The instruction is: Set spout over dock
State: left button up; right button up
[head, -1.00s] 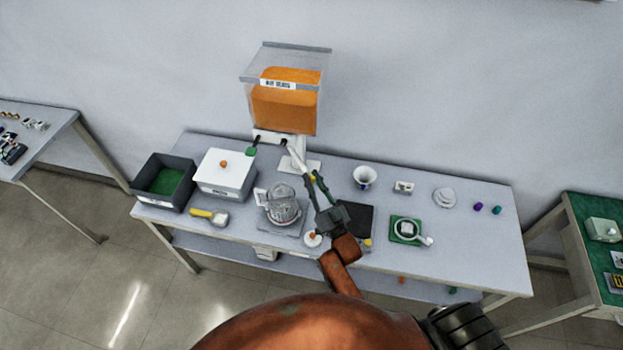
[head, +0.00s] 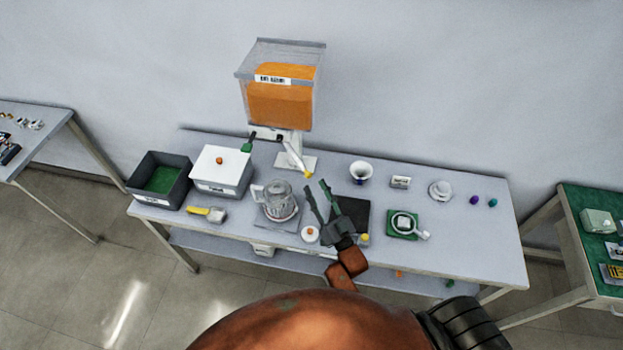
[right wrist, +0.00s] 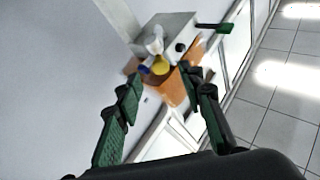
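The dispenser's hopper (head: 281,102) holds orange material and stands at the back of the table. Its white spout (head: 294,154) slants down to the right and ends in a yellow tip (head: 309,175). The spout and its yellow tip (right wrist: 160,66) also show in the right wrist view. A clear jug (head: 277,196) stands on a grey plate (head: 292,226), in front and left of the tip. I cannot tell which part is the dock. My right gripper (head: 318,187) is open and empty, with its fingers just in front of the tip. My left gripper is out of view.
A green-handled lever (head: 248,144) sits at the dispenser's left. A white lidded box (head: 222,171) and dark bin (head: 159,180) stand left. A black mat (head: 352,214) lies under my right gripper. A white cup (head: 361,172) and green-based pan (head: 403,224) are right.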

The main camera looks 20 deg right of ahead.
jog(key=v, duration=0.6)
jog(key=shift+s, duration=0.1)
jog(key=shift+c, duration=0.6)
